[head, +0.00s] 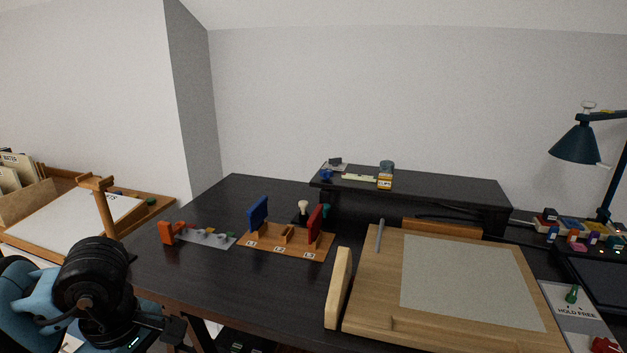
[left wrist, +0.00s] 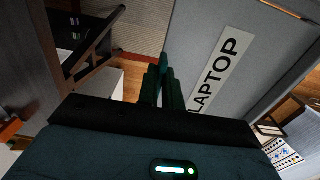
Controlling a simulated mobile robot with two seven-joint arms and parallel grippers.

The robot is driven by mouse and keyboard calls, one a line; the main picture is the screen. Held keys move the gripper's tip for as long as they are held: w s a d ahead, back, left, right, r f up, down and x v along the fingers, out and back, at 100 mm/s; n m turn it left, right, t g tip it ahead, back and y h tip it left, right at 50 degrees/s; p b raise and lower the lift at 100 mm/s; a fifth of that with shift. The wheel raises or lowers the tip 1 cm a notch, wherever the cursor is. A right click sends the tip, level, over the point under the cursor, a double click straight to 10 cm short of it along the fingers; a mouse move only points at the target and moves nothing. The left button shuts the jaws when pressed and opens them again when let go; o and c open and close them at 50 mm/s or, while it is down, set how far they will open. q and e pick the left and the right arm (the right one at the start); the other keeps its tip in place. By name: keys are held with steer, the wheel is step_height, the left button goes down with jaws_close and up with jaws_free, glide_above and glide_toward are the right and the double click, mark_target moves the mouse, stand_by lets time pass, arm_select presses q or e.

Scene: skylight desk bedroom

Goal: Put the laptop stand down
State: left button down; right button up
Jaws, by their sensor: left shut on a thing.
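My left gripper (head: 176,332) is low at the left front of the desk, partly cut off by the bottom edge of the head view. A grey panel (left wrist: 202,45) with a white label reading LAPTOP (left wrist: 222,68) lies beyond and to the right of the fingertips. Whether the stand touches the panel I cannot tell. My right gripper is in neither view.
The dark desk (head: 190,270) stands right of my gripper. It bears a wooden rack (head: 285,243), a drawing board (head: 375,300) and a riser (head: 440,185). A dark frame (left wrist: 90,50) is at the upper left in the wrist view. A tilted board (head: 60,222) is at the far left.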

arm_select(q)
steer(key=shift+s, duration=0.3)
steer(key=shift+s+m, duration=0.1)
steer(key=shift+m, duration=0.5)
steer(key=w+d+f+m, duration=0.4)
steer(key=m, duration=0.9)
steer(key=shift+w+f+m, duration=0.2)
steer(key=shift+f+m, duration=0.1)
steer(key=shift+f, duration=0.05)
steer(key=shift+d, duration=0.15)
